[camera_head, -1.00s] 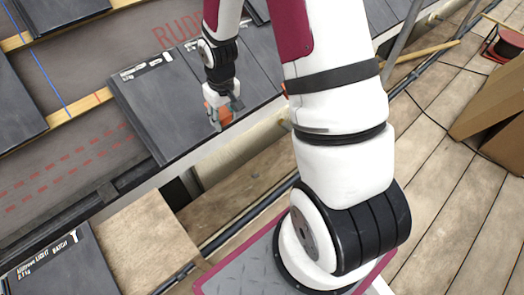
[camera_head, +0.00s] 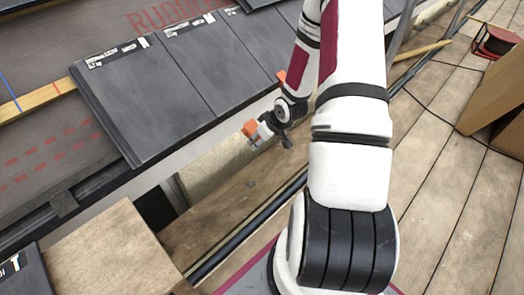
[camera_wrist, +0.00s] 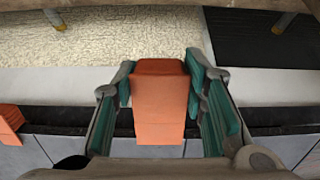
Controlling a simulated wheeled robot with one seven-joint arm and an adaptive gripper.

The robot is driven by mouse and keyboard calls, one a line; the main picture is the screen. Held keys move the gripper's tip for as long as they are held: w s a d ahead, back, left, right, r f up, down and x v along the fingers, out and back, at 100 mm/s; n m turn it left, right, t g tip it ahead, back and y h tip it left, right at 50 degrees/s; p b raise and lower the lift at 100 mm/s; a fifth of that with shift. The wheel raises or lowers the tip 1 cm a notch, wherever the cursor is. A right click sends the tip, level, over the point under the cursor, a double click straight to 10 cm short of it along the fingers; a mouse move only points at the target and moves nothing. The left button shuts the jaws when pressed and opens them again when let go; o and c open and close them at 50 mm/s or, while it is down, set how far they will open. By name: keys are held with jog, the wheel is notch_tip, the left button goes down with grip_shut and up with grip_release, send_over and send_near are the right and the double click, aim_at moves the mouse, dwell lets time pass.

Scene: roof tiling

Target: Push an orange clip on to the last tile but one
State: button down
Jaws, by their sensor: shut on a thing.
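My gripper (camera_head: 262,130) is shut on an orange clip (camera_head: 250,129), held just off the eave edge of the roof, low beside the tiles. In the wrist view the clip (camera_wrist: 160,105) sits between the teal finger pads, and tile edges run along the bottom. Dark grey tiles lie in a row in the head view: an end tile (camera_head: 140,95) at the left and the tile beside it (camera_head: 207,62). Another orange clip (camera_head: 281,76) shows at the eave further along, partly hidden by my arm; an orange clip (camera_wrist: 10,122) is also at the wrist view's left edge.
A wooden batten (camera_head: 45,99) and underlay (camera_head: 50,150) lie left of the tiles. A plank deck (camera_head: 450,180) spans the right, with cardboard boxes (camera_head: 500,92) and a red cable reel (camera_head: 495,42). A dark pipe (camera_head: 240,238) runs along the deck edge.

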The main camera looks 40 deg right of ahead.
jog(key=shift+s+d+f+b, duration=0.1)
jog(key=shift+d+f+b, duration=0.15)
jog(key=shift+f, duration=0.25)
jog(key=shift+s+d+f+b, duration=0.15)
jog(key=shift+f+b, duration=0.15)
jog(key=shift+f, duration=0.2)
jog(key=w, duration=1)
jog(key=shift+a+f+b, duration=0.15)
jog(key=shift+f+b, duration=0.3)
jog(key=shift+w+r+p, duration=0.35)
jog(key=shift+w+r, duration=0.1)
jog(key=shift+w, duration=0.25)
jog(key=shift+w+r+p, duration=0.35)
jog(key=shift+w+r, duration=0.05)
jog(key=shift+w, duration=0.25)
jog(key=shift+w+r+p, duration=0.35)
jog(key=shift+w+r, duration=0.1)
jog(key=shift+w, duration=0.25)
dwell(2.8)
jog(key=c, duration=0.9)
grip_release()
jog(key=shift+s, duration=0.1)
